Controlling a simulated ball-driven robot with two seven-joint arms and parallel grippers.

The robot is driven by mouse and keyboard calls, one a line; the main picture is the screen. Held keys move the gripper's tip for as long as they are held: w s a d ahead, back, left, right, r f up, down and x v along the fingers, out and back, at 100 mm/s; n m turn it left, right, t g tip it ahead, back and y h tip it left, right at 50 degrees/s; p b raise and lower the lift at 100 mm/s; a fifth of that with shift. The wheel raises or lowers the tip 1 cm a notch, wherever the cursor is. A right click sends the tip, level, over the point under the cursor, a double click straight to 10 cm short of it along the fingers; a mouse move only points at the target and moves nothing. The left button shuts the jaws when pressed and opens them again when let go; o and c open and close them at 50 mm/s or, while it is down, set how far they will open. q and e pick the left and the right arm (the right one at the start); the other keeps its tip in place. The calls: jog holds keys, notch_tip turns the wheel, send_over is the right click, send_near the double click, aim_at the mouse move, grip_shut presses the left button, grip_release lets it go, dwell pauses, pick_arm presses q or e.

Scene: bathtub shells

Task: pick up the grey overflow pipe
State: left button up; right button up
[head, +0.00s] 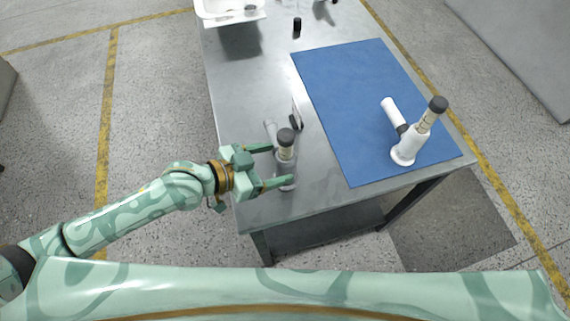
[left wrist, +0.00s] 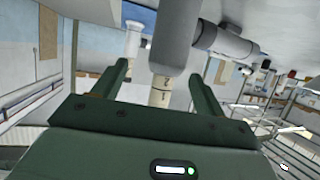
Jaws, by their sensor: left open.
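The grey overflow pipe (head: 286,160) stands upright on the steel table near its left front corner. It has a dark cap and a short side branch towards the back left. My left gripper (head: 283,163) is open, with one finger on each side of the pipe's upright body. In the left wrist view the grey pipe (left wrist: 178,35) shows between the two open fingers (left wrist: 160,85). I cannot tell whether either finger touches it. My right gripper is not in view.
A similar white pipe (head: 407,148) stands on the blue mat (head: 345,110) at the right. A small upright dark and white piece (head: 297,116) is just behind the grey pipe. A white tub (head: 230,12) and a small black cylinder (head: 297,24) are at the table's far end.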

aim_at(292, 156)
pick_arm(q)
jog(key=shift+w+d+f, duration=0.3)
jog(key=shift+w+d, duration=0.1)
jog(key=shift+d, duration=0.1)
jog(key=x, duration=0.2)
jog(key=b+x, duration=0.1)
jog(key=x, duration=0.2)
jog(key=shift+w+a+f+b, duration=0.1)
jog(key=shift+w+a+b, duration=0.05)
jog(key=shift+w+b, duration=0.15)
jog(key=c, duration=1.4)
